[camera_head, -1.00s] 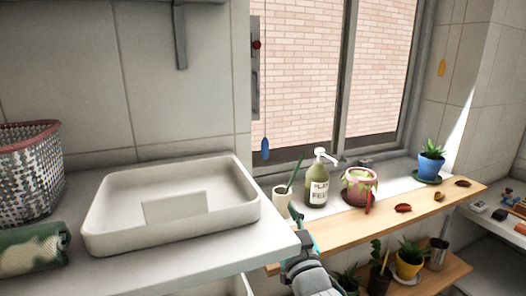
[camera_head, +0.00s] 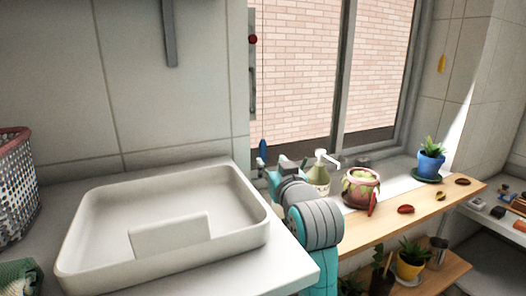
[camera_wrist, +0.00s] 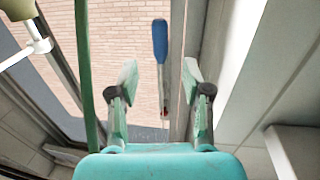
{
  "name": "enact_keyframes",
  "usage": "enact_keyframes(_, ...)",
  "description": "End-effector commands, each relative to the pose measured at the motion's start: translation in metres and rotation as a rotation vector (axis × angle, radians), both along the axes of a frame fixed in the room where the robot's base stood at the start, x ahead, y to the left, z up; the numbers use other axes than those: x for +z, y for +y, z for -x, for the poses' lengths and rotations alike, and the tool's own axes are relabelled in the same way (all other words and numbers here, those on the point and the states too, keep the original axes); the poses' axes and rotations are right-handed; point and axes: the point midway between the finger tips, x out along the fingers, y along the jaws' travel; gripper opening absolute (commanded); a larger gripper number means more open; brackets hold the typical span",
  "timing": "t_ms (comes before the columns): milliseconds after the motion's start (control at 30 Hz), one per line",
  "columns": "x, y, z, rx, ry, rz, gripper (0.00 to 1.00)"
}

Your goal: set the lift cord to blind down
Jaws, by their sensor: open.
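A blue cord pull (camera_head: 263,150) hangs on a thin cord at the left side of the window. In the wrist view the blue pull (camera_wrist: 160,40) appears above the gap between my fingertips, roughly centred, with no finger touching it that I can see. My gripper (camera_head: 268,165) is raised close to the pull, over the sill's left end. In the wrist view my gripper (camera_wrist: 160,78) is open with nothing held. A red knob (camera_head: 252,39) sits on the window's left edge. No blind is visible across the glass.
A pump bottle (camera_head: 320,175), partly hidden by my arm, stands beside my gripper. A pink pot (camera_head: 360,186) is to its right. The white basin (camera_head: 165,240) lies left of my arm.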

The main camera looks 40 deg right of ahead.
Motion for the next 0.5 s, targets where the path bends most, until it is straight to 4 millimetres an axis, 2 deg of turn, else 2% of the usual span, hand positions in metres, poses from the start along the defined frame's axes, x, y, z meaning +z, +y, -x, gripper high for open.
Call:
enact_keyframes(300,0.000,-0.024,-0.051,0.000,0.000,0.000,0.49)
enact_keyframes(500,0.000,-0.034,-0.074,0.000,0.000,-0.001,0.49)
